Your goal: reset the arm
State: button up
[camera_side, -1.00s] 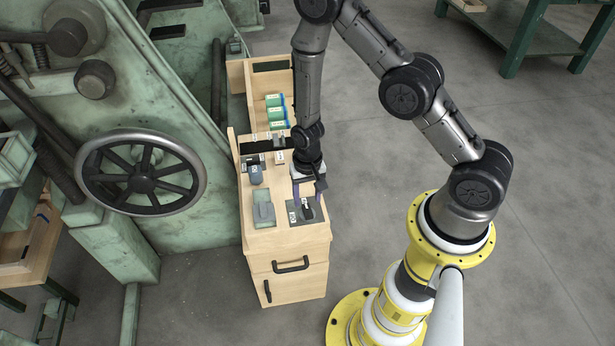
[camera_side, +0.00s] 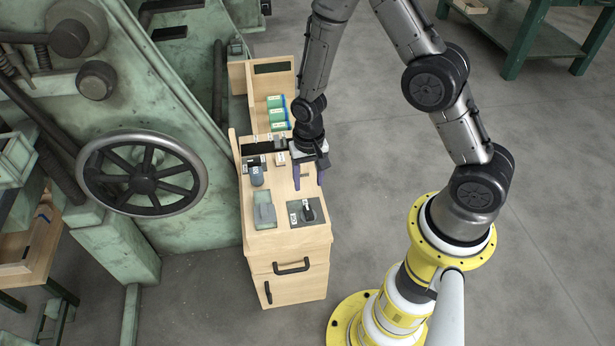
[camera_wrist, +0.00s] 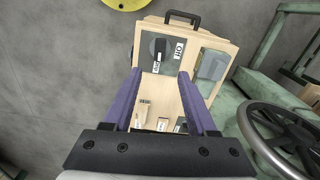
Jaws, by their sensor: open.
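My gripper (camera_side: 309,176) hangs above the wooden workbench (camera_side: 287,241), over the middle of its top. Its two purple fingers are spread apart with nothing between them. In the wrist view my gripper (camera_wrist: 162,88) also shows open and empty, the bench top seen between its fingers. A dark rotary switch (camera_side: 307,210) on a grey plate with white labels sits at the front right of the bench, apart from the fingers. It also shows in the wrist view (camera_wrist: 160,47).
A grey-green block (camera_side: 264,214) on a plate sits left of the switch. A dark cylindrical part (camera_side: 256,174) stands farther back. Green boxes (camera_side: 276,115) fill a shelf at the bench's rear. A green machine with a handwheel (camera_side: 143,174) stands left.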

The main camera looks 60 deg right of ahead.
jog(key=w+r+t, duration=0.4)
jog(key=r, duration=0.9)
jog(key=s+r+n+t, duration=0.2)
jog(key=s+r, duration=0.2)
jog(key=r, duration=0.8)
jog(key=s+r+n, duration=0.2)
jog(key=s+n, duration=0.1)
jog(key=s, duration=0.5)
jog(key=s+r+n, duration=0.2)
jog(key=s+n, duration=0.1)
jog(key=s, duration=0.6)
jog(key=shift+s+r, duration=0.25)
jog(key=shift+r, duration=0.05)
